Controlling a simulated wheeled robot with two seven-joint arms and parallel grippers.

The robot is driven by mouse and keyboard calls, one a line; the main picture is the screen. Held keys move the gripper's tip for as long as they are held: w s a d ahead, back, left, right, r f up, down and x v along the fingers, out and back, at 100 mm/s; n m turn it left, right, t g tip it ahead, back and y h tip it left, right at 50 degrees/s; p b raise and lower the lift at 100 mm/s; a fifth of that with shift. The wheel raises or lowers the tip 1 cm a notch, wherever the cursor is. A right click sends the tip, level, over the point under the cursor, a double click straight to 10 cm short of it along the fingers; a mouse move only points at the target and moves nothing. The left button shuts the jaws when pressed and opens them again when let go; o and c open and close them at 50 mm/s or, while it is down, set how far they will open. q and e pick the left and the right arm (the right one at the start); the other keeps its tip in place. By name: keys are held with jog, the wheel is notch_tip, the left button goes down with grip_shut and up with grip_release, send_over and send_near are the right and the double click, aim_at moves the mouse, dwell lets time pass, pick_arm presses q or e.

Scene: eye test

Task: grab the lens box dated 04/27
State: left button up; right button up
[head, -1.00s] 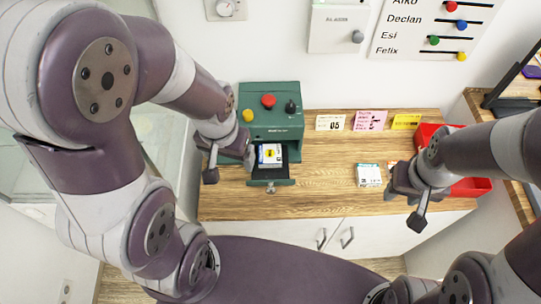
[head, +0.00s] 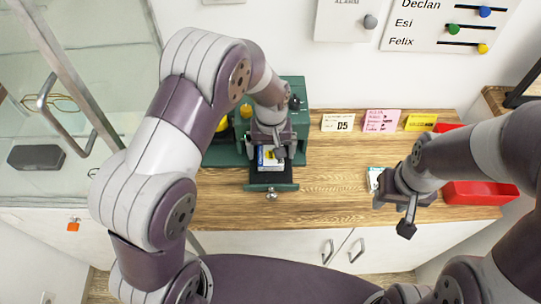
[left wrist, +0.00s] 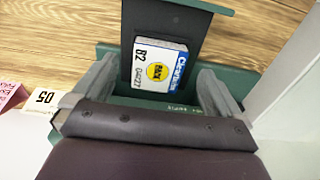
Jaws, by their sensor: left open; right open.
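A white, blue and yellow lens box (head: 267,159) lies in the open dark drawer (head: 270,186) of a green machine (head: 300,118). In the left wrist view the box (left wrist: 160,66) shows "B2" and small print that looks like 04/27. My left gripper (head: 271,150) is above the drawer, open, its fingers to either side of the box's near end; I cannot tell whether they touch it. It also shows in the left wrist view (left wrist: 158,78). My right gripper (head: 402,208) is open and empty over the counter's right part.
Another small white box (head: 374,178) stands on the wooden counter (head: 330,190), partly hidden by my right gripper. A red tray (head: 480,193) is at the right. Note cards, one marked "05" (head: 338,123), stand at the back. The counter's middle is clear.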

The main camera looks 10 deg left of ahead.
aim_at(271, 162)
pick_arm(q)
jog(key=f, duration=0.4)
jog(key=shift+s+f, duration=0.15)
jog(key=shift+s, duration=0.1)
jog(key=shift+w+f, duration=0.1)
jog(key=shift+f, duration=0.1)
jog(key=c, duration=1.1)
